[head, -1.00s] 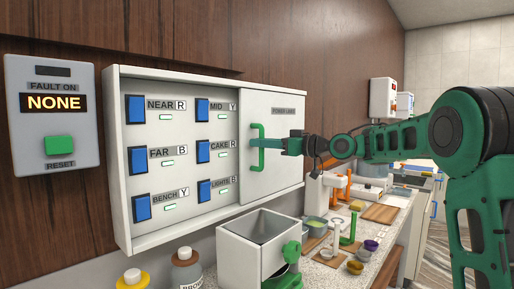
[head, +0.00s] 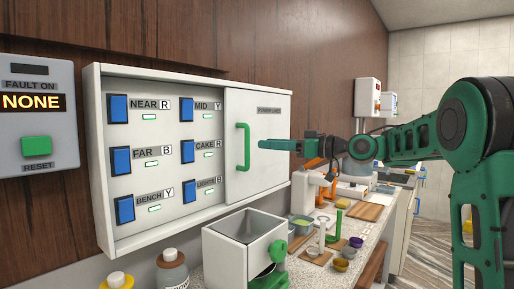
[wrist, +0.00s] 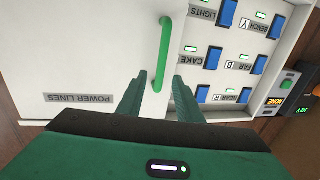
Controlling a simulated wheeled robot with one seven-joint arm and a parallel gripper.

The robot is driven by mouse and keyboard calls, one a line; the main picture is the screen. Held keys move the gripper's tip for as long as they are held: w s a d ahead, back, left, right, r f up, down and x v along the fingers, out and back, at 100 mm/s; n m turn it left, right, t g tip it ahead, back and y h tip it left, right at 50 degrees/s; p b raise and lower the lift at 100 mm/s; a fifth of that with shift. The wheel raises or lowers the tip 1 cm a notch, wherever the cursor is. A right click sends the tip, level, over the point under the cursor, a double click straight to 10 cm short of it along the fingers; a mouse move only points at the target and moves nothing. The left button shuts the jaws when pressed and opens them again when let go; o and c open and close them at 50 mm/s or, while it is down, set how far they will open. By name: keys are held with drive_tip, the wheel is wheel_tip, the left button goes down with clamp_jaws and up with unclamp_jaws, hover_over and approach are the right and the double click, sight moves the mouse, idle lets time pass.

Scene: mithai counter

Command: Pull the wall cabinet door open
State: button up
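The white wall cabinet (head: 92,160) hangs on the wood wall. Its door panel (head: 268,170), labelled POWER LINES, covers the right part; the left part is uncovered and shows several blue switches. The green vertical bar handle (head: 243,147) is near the door's left edge. My gripper (head: 263,145) is just right of the handle and looks apart from it in the head view. In the wrist view, my gripper's two green fingers (wrist: 160,76) are open, with the handle (wrist: 164,50) lined up between them. I cannot tell the exact depth gap.
A FAULT ON panel (head: 38,110) reading NONE is at the left. Below the cabinet is an open white box (head: 228,262) with a green knob. Bottles (head: 172,275) and a counter (head: 345,228) with bowls are below. The space before the door is otherwise clear.

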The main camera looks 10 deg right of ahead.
drive_tip(key=shift+v, duration=1.05)
drive_tip(key=shift+f, duration=0.1)
drive_tip(key=s+d+f+m+g+h, duration=0.2)
drive_tip(key=s+d+f+m+h, duration=0.3)
drive_tip(key=f, duration=0.5)
drive_tip(key=s+d+f+m+g+h, duration=0.1)
drive_tip(key=s+d+f+m+h, duration=0.2)
drive_tip(key=s+d+f+h, duration=0.5)
drive_tip(key=s+d+f+m+g, duration=0.1)
drive_tip(key=s+f, duration=0.4)
drive_tip(key=s, duration=0.5)
drive_tip(key=s+d+f+m+g, duration=0.2)
drive_tip(key=s+f+m+g, duration=0.2)
drive_tip(key=s, duration=0.6)
drive_tip(key=s+d+f+m+g, duration=0.1)
drive_tip(key=s+f+m+g, duration=0.2)
drive_tip(key=s+f, duration=0.5)
drive_tip(key=s, duration=0.3)
drive_tip(key=shift+d+g+h, duration=0.2)
drive_tip(key=shift+g+h, duration=0.1)
drive_tip(key=shift+g, duration=0.1)
drive_tip(key=shift+f, duration=0.1)
